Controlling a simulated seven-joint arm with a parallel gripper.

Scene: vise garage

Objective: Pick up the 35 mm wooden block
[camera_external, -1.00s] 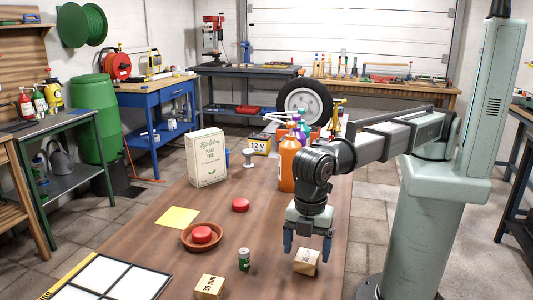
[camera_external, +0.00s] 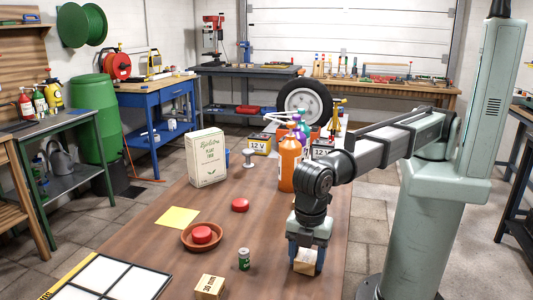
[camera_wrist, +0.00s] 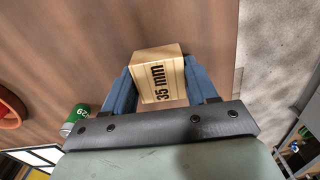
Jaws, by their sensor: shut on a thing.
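The 35 mm wooden block (camera_wrist: 160,78) is a pale wooden cube with "35 mm" printed on one face. In the wrist view it sits between the two blue fingers of my gripper (camera_wrist: 160,92), which are shut on its sides. In the external view the block (camera_external: 305,262) shows at the lower right of the wooden table, with my gripper (camera_external: 305,256) straight above and around it. I cannot tell whether the block touches the table.
Another wooden block (camera_external: 209,287) stands to the left near the front edge. A bowl (camera_external: 187,241) holds a red object (camera_external: 202,234). An orange bottle (camera_external: 290,163) stands behind my gripper.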

